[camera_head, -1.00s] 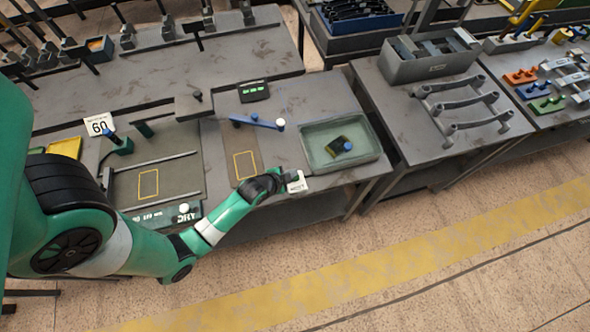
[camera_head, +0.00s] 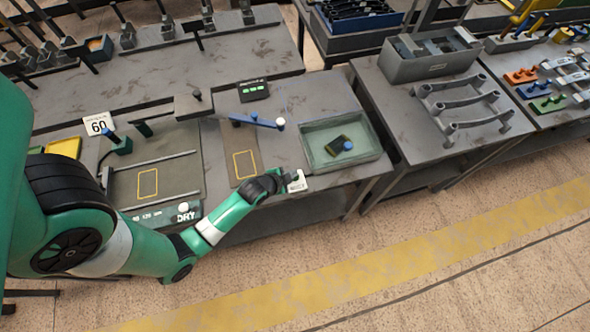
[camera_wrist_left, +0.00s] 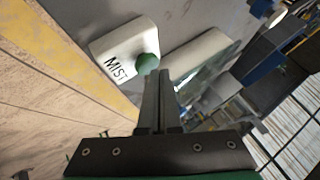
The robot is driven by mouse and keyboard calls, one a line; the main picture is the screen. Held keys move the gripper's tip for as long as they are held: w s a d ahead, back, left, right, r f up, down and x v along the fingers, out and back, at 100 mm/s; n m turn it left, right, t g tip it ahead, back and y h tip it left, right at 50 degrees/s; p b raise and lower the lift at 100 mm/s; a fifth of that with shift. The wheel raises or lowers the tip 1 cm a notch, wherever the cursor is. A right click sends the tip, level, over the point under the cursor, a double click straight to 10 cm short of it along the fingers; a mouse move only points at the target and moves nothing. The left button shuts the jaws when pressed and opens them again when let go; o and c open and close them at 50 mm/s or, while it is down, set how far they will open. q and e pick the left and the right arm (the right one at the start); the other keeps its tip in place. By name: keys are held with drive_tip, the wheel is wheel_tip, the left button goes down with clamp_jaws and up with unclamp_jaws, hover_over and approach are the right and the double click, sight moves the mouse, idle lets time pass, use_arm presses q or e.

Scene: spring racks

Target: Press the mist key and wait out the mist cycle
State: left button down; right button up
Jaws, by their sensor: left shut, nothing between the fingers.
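The mist key is a white block (camera_head: 297,183) at the front edge of the bench, left of the shallow green-grey tray (camera_head: 381,158). In the left wrist view the key block (camera_wrist_left: 112,60) reads MIST and has a round green button (camera_wrist_left: 148,63). My left gripper (camera_head: 287,178) reaches the key from the left. In the left wrist view its fingers (camera_wrist_left: 158,78) are shut and empty, with tips right by the button; I cannot tell whether they touch it. A small dark piece with a blue knob (camera_head: 347,145) is in the tray. My right gripper is out of view.
A black display with green lights (camera_head: 253,90) and a blue lever (camera_head: 255,121) are behind. A sign reads 60 (camera_head: 99,124). A grey rack (camera_head: 467,109) stands to the right. The floor in front is clear.

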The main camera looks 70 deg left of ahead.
use_arm(q)
drive_tip(key=shift+f+b, duration=0.45)
drive_tip(key=shift+f, duration=0.15)
idle(0.6)
drive_tip(key=shift+r+p, duration=1)
drive_tip(key=shift+p, duration=0.1)
wheel_tip(320, 180, up, 5)
drive_tip(key=p, duration=0.5)
drive_tip(key=shift+r, duration=0.1)
idle(0.5)
